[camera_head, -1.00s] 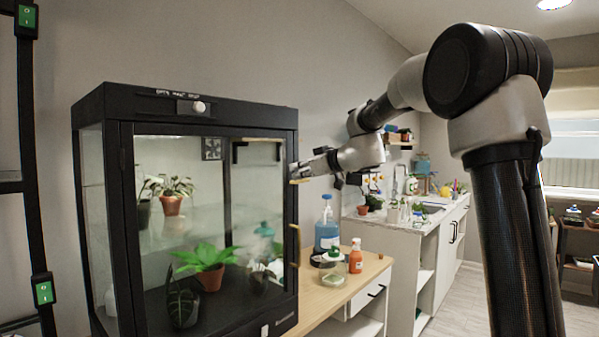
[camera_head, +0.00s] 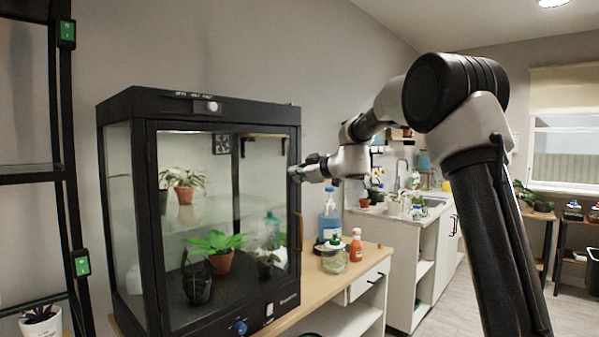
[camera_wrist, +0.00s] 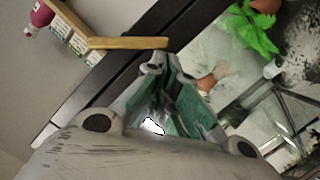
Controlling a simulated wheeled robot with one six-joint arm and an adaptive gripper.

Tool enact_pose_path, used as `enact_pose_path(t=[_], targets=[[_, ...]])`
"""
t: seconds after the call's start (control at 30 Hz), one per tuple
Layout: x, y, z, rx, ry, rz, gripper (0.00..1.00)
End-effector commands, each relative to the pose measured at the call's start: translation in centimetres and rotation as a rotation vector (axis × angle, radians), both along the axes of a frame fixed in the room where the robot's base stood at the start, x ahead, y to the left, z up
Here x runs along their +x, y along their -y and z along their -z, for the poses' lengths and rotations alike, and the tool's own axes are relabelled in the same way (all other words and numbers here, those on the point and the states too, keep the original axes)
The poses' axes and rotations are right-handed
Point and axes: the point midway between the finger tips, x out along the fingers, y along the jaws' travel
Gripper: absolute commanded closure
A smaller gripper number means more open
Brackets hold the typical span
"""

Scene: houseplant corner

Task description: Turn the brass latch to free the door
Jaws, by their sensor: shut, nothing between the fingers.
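The brass latch (camera_wrist: 128,43) is a flat bar in the wrist view, lying at an angle across the black door frame. In the head view I cannot make it out behind my gripper. My gripper (camera_head: 293,174) is at the right front edge of the glass cabinet (camera_head: 200,112), in its upper half. In the wrist view my gripper's fingertips (camera_wrist: 157,63) are shut and empty, close to the latch; I cannot tell whether they touch it. The glass door (camera_head: 190,225) looks closed. A vertical brass handle (camera_head: 299,232) is on its right edge, lower down.
Potted plants stand inside the cabinet, including a bright green one (camera_head: 214,243). A wooden bench (camera_head: 370,260) on the right holds a blue bottle (camera_head: 329,222) and an orange bottle (camera_head: 356,246). A black rack (camera_head: 66,200) stands at the left.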

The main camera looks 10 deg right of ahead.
Motion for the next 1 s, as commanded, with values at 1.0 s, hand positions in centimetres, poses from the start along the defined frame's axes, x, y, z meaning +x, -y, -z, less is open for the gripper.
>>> enact_pose_path(t=[1.0], targets=[[0.5, 0.5, 2.8, 0.002, -0.001, 0.000, 1.00]])
